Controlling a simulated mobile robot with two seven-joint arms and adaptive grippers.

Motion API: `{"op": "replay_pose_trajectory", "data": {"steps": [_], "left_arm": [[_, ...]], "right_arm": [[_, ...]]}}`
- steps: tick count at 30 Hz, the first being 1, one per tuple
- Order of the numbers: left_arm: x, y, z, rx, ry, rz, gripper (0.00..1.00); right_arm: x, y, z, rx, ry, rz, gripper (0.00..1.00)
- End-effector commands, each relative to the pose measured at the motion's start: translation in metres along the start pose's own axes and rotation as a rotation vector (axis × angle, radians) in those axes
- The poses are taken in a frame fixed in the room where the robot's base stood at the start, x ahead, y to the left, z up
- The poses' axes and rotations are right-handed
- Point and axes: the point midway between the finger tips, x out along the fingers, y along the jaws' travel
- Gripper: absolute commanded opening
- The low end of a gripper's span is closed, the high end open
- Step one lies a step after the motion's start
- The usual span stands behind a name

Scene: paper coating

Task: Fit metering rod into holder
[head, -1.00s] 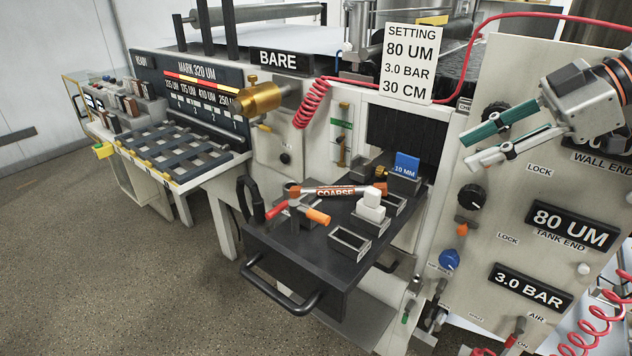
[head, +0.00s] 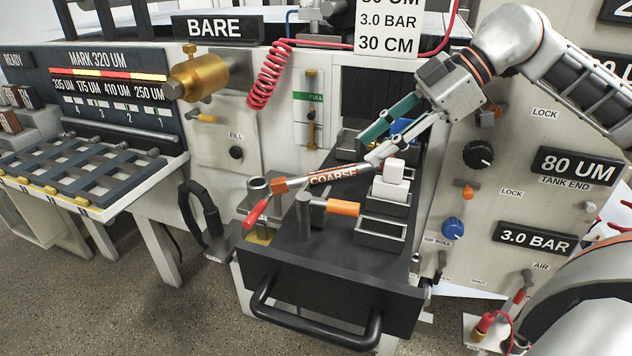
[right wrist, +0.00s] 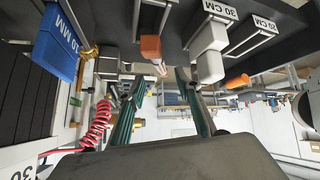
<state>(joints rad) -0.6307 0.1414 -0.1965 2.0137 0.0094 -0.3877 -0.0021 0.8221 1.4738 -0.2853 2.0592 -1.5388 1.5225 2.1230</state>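In the right wrist view both fingers (right wrist: 160,80) show, apart. The COARSE-labelled bar (head: 333,177) lies tilted across the drawer, its right end close to the pale fingertip. I cannot tell which piece is the metering rod or its holder. My left gripper is not in view.
A brass cylinder (head: 198,75) juts from the machine. A red coiled hose (head: 268,75) hangs behind. The knob panel (head: 520,125) stands at right; floor shows at lower left.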

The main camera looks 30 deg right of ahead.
Motion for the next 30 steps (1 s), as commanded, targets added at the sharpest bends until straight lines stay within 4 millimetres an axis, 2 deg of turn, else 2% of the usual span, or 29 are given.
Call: {"op": "replay_pose_trajectory", "data": {"steps": [11, 18, 21, 29, 30], "left_arm": [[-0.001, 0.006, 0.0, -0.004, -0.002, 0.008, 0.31], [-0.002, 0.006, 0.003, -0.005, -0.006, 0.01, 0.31], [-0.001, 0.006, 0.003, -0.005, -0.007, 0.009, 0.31], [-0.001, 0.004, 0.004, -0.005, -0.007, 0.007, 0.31], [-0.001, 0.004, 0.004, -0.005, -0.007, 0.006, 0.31]], "right_arm": [[0.033, 0.0, 0.0, -0.001, 0.003, -0.003, 0.34], [0.067, 0.0, 0.001, -0.002, 0.002, -0.004, 0.34], [0.076, 0.001, 0.001, -0.001, 0.002, -0.002, 0.34], [0.079, 0.001, 0.001, 0.0, 0.0, -0.001, 0.34], [0.079, 0.001, 0.001, 0.0, 0.0, -0.001, 0.29]]}}
